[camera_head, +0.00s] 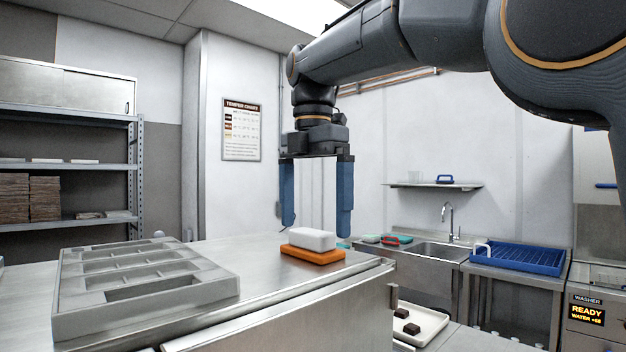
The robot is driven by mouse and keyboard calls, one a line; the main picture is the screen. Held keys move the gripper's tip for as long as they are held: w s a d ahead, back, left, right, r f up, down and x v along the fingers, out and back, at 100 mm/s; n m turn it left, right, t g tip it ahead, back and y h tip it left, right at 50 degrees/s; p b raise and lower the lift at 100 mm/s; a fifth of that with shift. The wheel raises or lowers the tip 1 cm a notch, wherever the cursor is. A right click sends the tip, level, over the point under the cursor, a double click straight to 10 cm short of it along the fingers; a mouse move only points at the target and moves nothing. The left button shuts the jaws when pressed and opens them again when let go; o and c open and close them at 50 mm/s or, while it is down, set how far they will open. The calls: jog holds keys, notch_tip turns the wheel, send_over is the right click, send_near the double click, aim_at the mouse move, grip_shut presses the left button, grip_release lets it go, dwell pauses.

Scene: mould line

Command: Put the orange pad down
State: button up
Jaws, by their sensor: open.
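The orange pad (313,254) lies flat on the steel worktop (260,270), near its right end. A white block with rounded corners (311,239) rests on top of the pad. My gripper (316,228) is open, with its two blue fingers pointing down. In the picture, one finger hangs to the left of the white block and the other to its right. I cannot tell the exact depth of the fingers relative to the block, and nothing shows between them higher up.
A grey compartment tray (215,288) stands on the worktop at the left. The worktop edge runs close to the pad's right. Beyond are a white tray with dark pieces (433,325), a sink (432,251) and a blue rack (520,256). Bare worktop lies between tray and pad.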

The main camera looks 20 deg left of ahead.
aim_at(312, 230)
notch_tip(312, 230, up, 8)
jog(key=shift+r+p, duration=0.2)
jog(key=shift+p, duration=0.2)
dwell(0.4)
